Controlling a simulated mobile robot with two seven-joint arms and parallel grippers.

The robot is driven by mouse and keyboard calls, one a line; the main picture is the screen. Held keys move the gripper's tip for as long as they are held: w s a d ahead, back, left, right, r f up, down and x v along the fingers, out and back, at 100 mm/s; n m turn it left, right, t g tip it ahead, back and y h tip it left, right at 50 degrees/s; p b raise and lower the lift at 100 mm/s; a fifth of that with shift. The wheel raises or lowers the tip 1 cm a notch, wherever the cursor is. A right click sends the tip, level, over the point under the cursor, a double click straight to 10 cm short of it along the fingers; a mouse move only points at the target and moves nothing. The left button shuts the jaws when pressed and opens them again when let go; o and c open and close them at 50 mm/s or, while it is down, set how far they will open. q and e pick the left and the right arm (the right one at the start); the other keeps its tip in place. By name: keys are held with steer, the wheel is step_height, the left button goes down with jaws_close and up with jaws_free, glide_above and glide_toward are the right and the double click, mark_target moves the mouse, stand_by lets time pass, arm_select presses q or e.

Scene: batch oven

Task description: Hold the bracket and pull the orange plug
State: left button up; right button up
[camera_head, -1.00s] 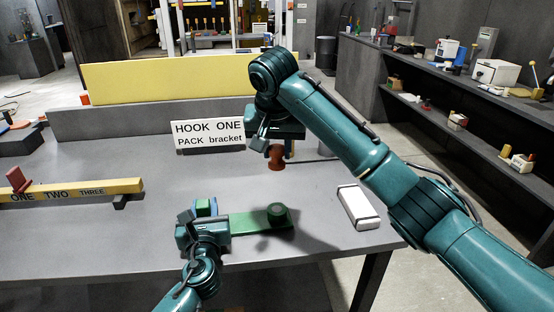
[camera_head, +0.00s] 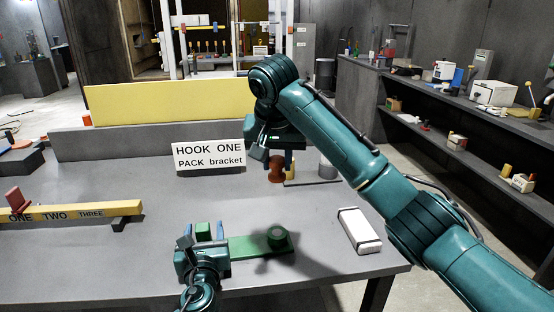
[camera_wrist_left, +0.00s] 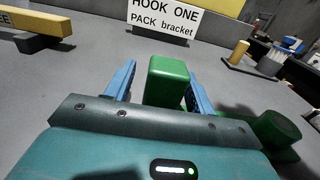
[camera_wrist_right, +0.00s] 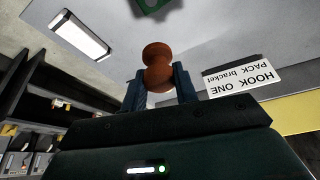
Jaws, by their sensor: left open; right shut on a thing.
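The green bracket (camera_head: 250,246) lies on the table, with an upright green block at its left end and a round green socket (camera_wrist_left: 276,133) at its right. My left gripper (camera_head: 203,240) is open, its blue fingers standing on either side of the block (camera_wrist_left: 167,80) with gaps visible in the left wrist view. My right gripper (camera_head: 277,150) is shut on the orange plug (camera_head: 277,170), which hangs in the air above and behind the socket, clear of it.
A sign (camera_head: 209,157) reading HOOK ONE, PACK bracket stands at the back. A white box (camera_head: 359,231) lies to the right of the bracket. A yellow bar (camera_head: 70,212) marked ONE TWO THREE is at left. A grey cylinder (camera_head: 327,168) stands behind. The table's front edge is near.

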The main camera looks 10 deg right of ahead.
arm_select(q)
steer(key=s, duration=1.2)
steer(key=shift+d, duration=0.25)
steer(key=shift+s, duration=0.1)
